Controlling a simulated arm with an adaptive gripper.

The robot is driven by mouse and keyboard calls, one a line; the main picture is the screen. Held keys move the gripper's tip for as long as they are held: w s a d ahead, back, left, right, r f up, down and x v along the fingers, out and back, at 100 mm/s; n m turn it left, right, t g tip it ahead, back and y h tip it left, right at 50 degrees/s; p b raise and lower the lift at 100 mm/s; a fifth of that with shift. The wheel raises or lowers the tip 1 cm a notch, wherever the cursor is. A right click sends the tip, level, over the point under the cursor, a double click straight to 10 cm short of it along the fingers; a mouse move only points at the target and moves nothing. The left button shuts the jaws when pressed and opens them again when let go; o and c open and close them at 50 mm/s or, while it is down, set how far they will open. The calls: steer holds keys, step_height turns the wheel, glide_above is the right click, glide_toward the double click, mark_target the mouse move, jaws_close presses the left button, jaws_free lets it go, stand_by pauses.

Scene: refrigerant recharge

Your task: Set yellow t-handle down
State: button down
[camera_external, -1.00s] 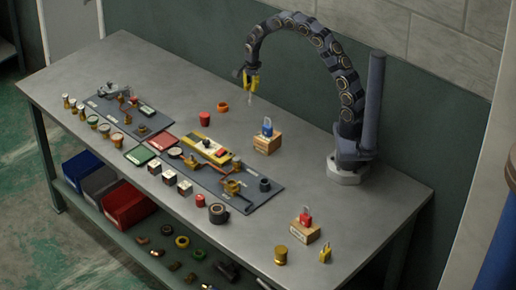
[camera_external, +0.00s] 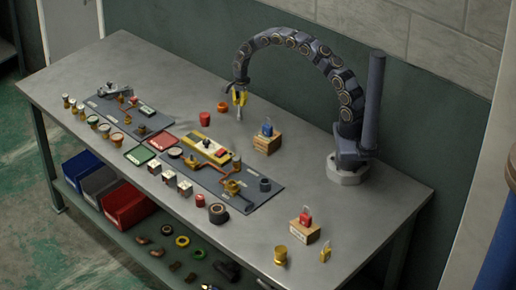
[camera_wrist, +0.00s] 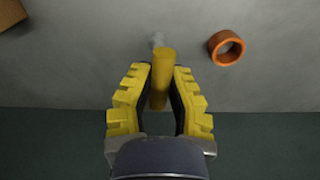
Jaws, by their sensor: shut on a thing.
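The yellow t-handle (camera_wrist: 162,78) is between the two yellow-backed fingers of my gripper (camera_wrist: 158,92) in the wrist view. My gripper is shut on it. In the external view my gripper (camera_external: 239,97) hangs over the back part of the grey table (camera_external: 330,182), fingers pointing down. A thin pale shank of the t-handle (camera_external: 239,114) extends below the fingers. Its lower end is close to the table top; I cannot tell whether it touches.
An orange ring (camera_wrist: 226,48) lies close by, also visible in the external view (camera_external: 222,107). A red cup (camera_external: 204,118) stands to its left. A wooden block with a blue padlock (camera_external: 267,141) stands to the right. Dark mats with fittings (camera_external: 205,177) lie in front.

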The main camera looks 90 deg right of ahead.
steer(key=shift+f, duration=0.1)
steer(key=c, duration=1.2)
jaws_free()
steer(key=shift+o, duration=0.2)
steer(key=r, duration=1.1)
steer(key=shift+s+a+r, duration=0.1)
steer(key=shift+s+a, duration=0.05)
steer(key=shift+a, duration=0.05)
steer(key=s+a+r+n, duration=0.2)
steer(key=a+r+n, duration=0.2)
steer(key=a, duration=0.3)
steer(key=s+a+r+n+g, duration=0.1)
steer(key=s+a+r+n, duration=0.25)
steer(key=a, duration=0.25)
steer(key=s+a+r+n, duration=0.2)
steer(key=a+r+n, duration=0.25)
steer(key=a, duration=0.25)
steer(key=s+a+n, duration=0.6)
steer(key=s+n, duration=0.1)
steer(key=s, duration=0.2)
steer(key=s+a+n+g, duration=0.1)
steer(key=s+a+n, duration=0.6)
steer(key=s, duration=0.3)
steer(key=shift+r+n, duration=0.25)
steer(key=shift+n, duration=0.25)
